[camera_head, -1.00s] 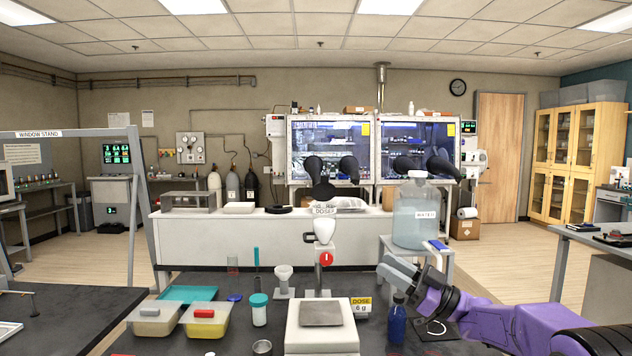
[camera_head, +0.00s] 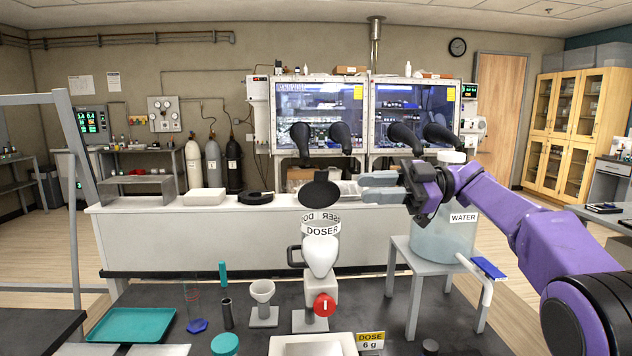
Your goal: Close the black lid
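The black lid (camera_head: 320,192) is a round disc standing up, open, above the clear hopper labelled DOSER (camera_head: 321,231). The hopper sits on a white doser body (camera_head: 320,257) with a red knob (camera_head: 324,305) in front. My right gripper (camera_head: 364,188) is at the lid's height, just to its right, with grey fingers pointing left. The fingers lie close together with nothing seen between them. A small gap shows between fingertips and lid in the picture; the depth between them is hard to tell. My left gripper is out of view.
A water container (camera_head: 443,237) stands on a grey stand (camera_head: 420,270) under my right arm. A white funnel on a stand (camera_head: 263,300), a teal tray (camera_head: 131,325) and a DOSE 6 g sign (camera_head: 370,339) are around the doser. The glove box (camera_head: 320,110) stands behind.

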